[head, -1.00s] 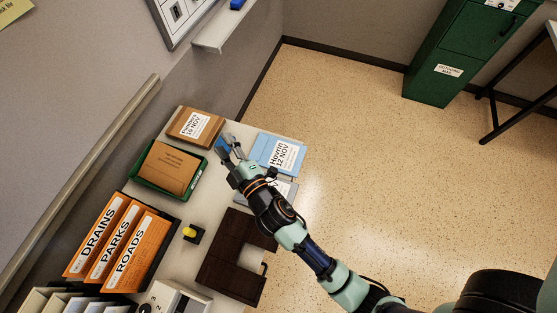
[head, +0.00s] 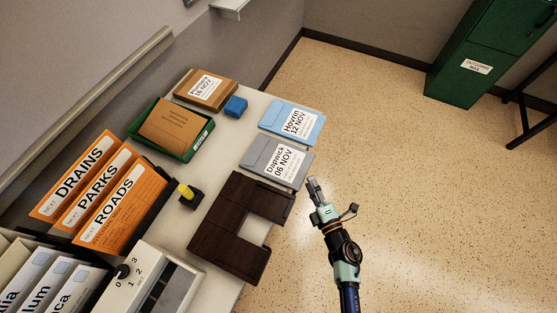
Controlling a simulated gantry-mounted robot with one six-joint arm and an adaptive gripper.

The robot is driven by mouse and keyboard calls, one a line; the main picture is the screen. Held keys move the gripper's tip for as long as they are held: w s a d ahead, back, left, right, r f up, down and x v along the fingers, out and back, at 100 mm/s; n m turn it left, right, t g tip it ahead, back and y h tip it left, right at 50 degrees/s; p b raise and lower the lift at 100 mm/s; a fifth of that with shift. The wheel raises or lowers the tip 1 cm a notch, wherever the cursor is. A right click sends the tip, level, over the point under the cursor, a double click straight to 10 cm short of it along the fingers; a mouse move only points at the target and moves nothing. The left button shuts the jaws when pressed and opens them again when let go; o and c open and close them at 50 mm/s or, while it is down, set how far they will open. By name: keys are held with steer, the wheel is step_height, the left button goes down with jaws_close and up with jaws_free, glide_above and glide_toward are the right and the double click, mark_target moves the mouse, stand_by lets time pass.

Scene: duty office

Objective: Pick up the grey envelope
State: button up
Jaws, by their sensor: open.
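The grey envelope (head: 262,158) lies flat on the light desk in the head view, with a white label reading "Dapwick 06 NOV". It lies between the light blue envelope (head: 283,117) and a dark brown wooden piece. My gripper (head: 314,184) is just right of the grey envelope's lower right corner, past the desk's edge and over the floor in the picture. It is open, with nothing seen between its fingers. It appears apart from the envelope, and its height cannot be told. The grey envelope is fully in view.
A blue block (head: 235,107) stands by a brown parcel (head: 205,88) at the back. A green tray (head: 202,142) holds a brown envelope. The dark wooden piece (head: 225,235), yellow-knobbed switch (head: 188,194), orange folders (head: 120,215) and a dial box (head: 150,285) crowd the left and front.

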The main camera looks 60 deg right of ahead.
steer(key=b+x, duration=0.1)
steer(key=x, duration=0.3)
steer(key=shift+w+d+r, duration=0.15)
steer(key=shift+w+d, duration=0.15)
steer(key=shift+s+a, duration=0.1)
steer(key=c, duration=0.8)
jaws_close()
step_height(320, 180, up, 20)
steer(key=p, duration=1.6)
